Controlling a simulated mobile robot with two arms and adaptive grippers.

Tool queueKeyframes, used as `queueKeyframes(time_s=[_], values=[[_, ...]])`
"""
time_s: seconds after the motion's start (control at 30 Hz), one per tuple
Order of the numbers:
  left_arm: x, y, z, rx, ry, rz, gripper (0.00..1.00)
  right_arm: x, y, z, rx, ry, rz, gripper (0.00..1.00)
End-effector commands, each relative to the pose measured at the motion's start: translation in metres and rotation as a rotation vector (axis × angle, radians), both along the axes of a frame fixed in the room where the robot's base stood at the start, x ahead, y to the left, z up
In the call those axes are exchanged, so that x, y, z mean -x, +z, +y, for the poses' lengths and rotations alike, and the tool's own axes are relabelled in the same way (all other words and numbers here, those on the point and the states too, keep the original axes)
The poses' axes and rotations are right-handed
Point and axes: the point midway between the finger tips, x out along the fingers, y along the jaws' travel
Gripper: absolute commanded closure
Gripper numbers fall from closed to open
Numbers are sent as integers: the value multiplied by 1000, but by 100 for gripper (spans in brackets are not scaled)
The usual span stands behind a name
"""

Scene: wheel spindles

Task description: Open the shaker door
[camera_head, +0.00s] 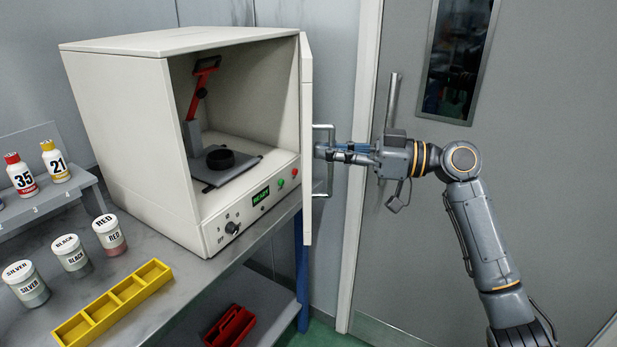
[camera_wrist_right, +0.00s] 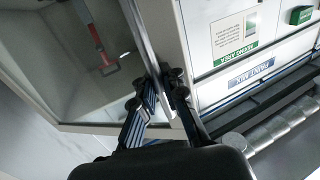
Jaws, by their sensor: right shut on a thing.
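The shaker (camera_head: 115,110) is a white box on the bench with its front open to view. Inside are a red-topped clamp (camera_head: 204,70) and a dark round holder on a plate (camera_head: 221,159). The shaker door (camera_head: 307,140) stands swung out at the right side of the opening, seen almost edge-on. Its metal D-shaped handle (camera_head: 331,180) sticks out to the right. My right gripper (camera_head: 328,153) is shut on the handle. In the right wrist view the gripper (camera_wrist_right: 160,92) shows close to the door, its fingertips partly hiding the grip. My left gripper is not in view.
Several labelled jars (camera_head: 72,254) and a yellow divided tray (camera_head: 113,303) are on the bench left of the shaker. A red caddy (camera_head: 231,326) is on the lower shelf. A grey room door (camera_head: 560,150) stands behind my right arm.

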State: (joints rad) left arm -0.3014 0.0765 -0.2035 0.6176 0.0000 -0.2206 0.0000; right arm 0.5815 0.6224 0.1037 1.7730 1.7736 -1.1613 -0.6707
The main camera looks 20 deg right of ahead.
Motion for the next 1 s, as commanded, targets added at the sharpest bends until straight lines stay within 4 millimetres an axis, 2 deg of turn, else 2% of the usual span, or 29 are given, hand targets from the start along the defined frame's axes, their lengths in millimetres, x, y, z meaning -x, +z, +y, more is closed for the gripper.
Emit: queueKeyframes(time_s=[0.03, 0.17, 0.3, 0.6, 0.8, 0.83, 0.9, 1.0], values=[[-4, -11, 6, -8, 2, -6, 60, 2, -8, -8, 8, 0, 4, 100], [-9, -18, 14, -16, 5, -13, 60, 5, -6, -24, 8, 0, 5, 100], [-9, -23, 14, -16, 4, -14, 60, 7, -4, -35, 6, 1, 6, 100], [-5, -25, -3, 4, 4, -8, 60, 7, -3, -40, 6, 2, 7, 100], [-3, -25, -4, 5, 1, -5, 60, 7, -3, -40, 6, 2, 7, 100], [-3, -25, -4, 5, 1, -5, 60, 7, -3, -40, 6, 2, 7, 90], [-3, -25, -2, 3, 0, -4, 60, 7, -2, -40, 5, 1, 7, 80], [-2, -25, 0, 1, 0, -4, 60, 7, -2, -40, 5, 0, 5, 80]])
